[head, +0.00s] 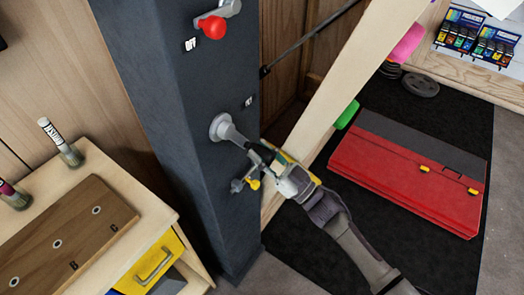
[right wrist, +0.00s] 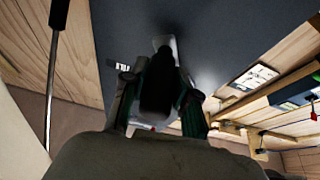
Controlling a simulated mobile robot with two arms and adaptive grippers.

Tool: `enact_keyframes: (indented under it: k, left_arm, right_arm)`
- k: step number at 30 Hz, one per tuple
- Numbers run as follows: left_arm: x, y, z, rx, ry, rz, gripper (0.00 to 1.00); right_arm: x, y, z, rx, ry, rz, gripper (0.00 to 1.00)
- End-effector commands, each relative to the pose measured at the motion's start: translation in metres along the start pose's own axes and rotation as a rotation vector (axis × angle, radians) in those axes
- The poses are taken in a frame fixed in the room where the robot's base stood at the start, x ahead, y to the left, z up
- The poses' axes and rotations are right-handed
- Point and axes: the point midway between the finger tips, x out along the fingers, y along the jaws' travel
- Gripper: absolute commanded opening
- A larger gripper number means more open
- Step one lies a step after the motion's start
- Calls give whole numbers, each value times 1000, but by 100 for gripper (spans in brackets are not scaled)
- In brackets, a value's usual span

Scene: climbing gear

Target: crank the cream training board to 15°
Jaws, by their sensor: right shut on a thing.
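The cream training board (head: 345,78) shows edge-on in the head view, leaning right of the dark grey post (head: 150,60). Pink (head: 409,43) and green (head: 347,114) holds stick out from its far side. A grey crank (head: 222,128) with a round hub is mounted on the post. My right gripper (head: 262,157) is shut on the crank's handle, to the lower right of the hub. In the right wrist view the dark handle (right wrist: 158,85) lies between the fingers, and the post is behind it. The board's angle scale is not readable. My left gripper is not in view.
A lever with a red knob (head: 212,26) sits higher on the post beside an "OFF" label. A yellow knob (head: 254,184) is just below my right gripper. A red folded mat (head: 400,170) lies on black flooring.

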Motion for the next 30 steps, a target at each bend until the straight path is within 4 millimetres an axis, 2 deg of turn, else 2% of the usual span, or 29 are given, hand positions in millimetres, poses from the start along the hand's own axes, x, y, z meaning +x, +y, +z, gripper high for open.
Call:
enact_keyframes:
  k: [11, 30]
  left_arm:
    - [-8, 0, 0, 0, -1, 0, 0]
    - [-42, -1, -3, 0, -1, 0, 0]
  right_arm:
    - [-2, -12, 5, 83, -8, 27, 0]
    - [-7, -52, 12, 445, -25, 178, 0]
